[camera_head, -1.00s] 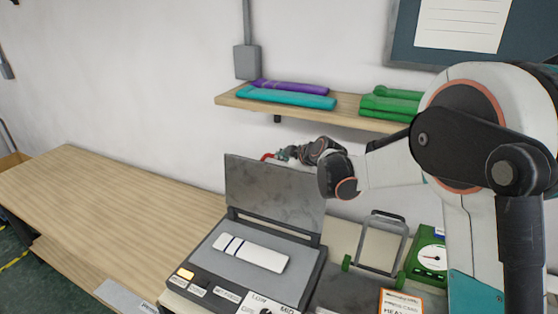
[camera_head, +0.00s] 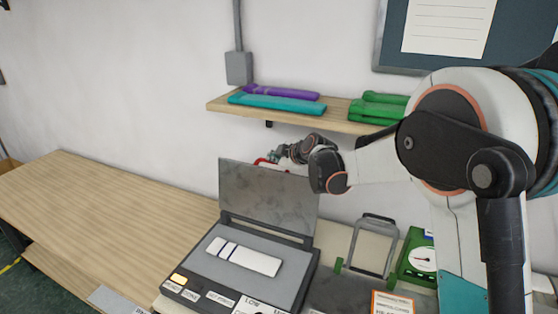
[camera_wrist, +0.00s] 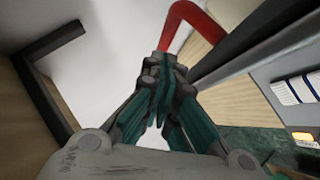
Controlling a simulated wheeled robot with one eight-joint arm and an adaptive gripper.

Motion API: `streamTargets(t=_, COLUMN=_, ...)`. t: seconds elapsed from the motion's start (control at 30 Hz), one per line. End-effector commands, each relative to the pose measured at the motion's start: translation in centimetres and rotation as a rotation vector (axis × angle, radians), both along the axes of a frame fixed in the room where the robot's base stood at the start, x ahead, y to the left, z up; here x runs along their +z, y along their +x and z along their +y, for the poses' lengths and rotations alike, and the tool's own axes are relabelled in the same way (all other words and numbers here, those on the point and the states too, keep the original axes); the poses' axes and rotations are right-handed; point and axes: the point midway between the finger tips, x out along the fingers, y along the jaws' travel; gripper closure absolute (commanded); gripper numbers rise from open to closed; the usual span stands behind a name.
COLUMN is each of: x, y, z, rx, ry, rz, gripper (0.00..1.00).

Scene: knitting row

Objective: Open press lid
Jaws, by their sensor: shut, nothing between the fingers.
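The press (camera_head: 215,268) stands on the bench with its grey lid (camera_head: 265,197) raised and standing roughly upright at the back. A white piece with blue stripes (camera_head: 250,261) lies on the press bed; it also shows in the wrist view (camera_wrist: 297,89). My gripper (camera_head: 275,157) is at the lid's top edge, on its far side, partly hidden by the lid. In the wrist view my gripper (camera_wrist: 165,80) is shut and empty. A red handle (camera_wrist: 196,24) shows just beyond the fingertips. I cannot tell whether the fingers touch it.
A shelf (camera_head: 335,119) with purple, teal and green folded items is on the wall above my gripper. A dark bracket (camera_wrist: 45,75) is at left in the wrist view. The bench (camera_head: 110,205) is clear at left.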

Motion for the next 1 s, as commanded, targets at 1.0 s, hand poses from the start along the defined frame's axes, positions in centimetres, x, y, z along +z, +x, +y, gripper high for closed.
streamTargets(t=1.0, x=6.6, y=-13.4, z=-7.9, rx=-0.141, ry=0.077, rz=0.136, gripper=1.0)
